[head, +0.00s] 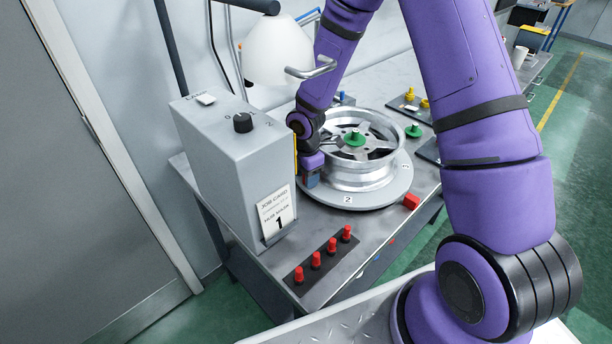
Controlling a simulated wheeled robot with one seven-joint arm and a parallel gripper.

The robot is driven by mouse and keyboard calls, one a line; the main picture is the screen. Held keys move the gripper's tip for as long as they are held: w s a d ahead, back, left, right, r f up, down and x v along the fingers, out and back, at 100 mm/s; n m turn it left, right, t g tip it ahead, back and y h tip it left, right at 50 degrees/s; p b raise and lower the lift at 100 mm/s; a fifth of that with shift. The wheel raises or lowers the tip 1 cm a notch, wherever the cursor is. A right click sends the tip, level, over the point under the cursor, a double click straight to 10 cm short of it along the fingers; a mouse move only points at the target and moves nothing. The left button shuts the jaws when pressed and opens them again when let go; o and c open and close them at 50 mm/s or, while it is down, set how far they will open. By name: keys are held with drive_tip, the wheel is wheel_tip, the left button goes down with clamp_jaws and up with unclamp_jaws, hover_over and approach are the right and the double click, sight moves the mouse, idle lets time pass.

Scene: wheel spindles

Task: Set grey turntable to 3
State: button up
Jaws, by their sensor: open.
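The grey turntable (372,200) is a flat disc on the metal bench, with a silver spoked wheel (362,176) lying on it. A "2" label faces the front of its rim, and what looks like a "3" label sits farther round at the right. A red block (411,201) lies beside the rim at the front right, between these labels. My gripper (311,178) is low at the turntable's left edge, between the wheel and the grey box. It is open; its fingers are small and partly hidden, and I cannot tell whether they touch the rim.
The grey box (222,160) with a black knob and a job card (276,212) reading "1" stands close left. Several red pegs (316,260) stand at the front. A green knob (354,138) tops the wheel's hub. A white lamp (277,52) hangs above. Yellow parts lie behind.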

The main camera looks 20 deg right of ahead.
drive_tip(key=shift+f, duration=0.2)
clamp_jaws()
drive_tip(key=shift+w, duration=0.15)
drive_tip(key=shift+w+a+m, duration=0.2)
drive_tip(key=shift+w+m, duration=0.8)
drive_tip(key=shift+w, duration=0.3)
drive_tip(key=shift+w+m, duration=1)
drive_tip(key=shift+w, duration=0.45)
drive_tip(key=shift+w+d+m, duration=0.15)
drive_tip(key=shift+w+m, duration=0.3)
drive_tip(key=shift+w, duration=0.25)
drive_tip(key=shift+w+d+m, duration=0.1)
drive_tip(key=shift+w+m, duration=0.35)
drive_tip(key=shift+w, duration=0.2)
drive_tip(key=shift+w+d+m, duration=0.2)
drive_tip(key=shift+w+m, duration=0.2)
drive_tip(key=shift+w, duration=0.2)
drive_tip(key=shift+w+d+m, duration=0.2)
drive_tip(key=shift+w+m, duration=0.2)
drive_tip(key=shift+w, duration=0.15)
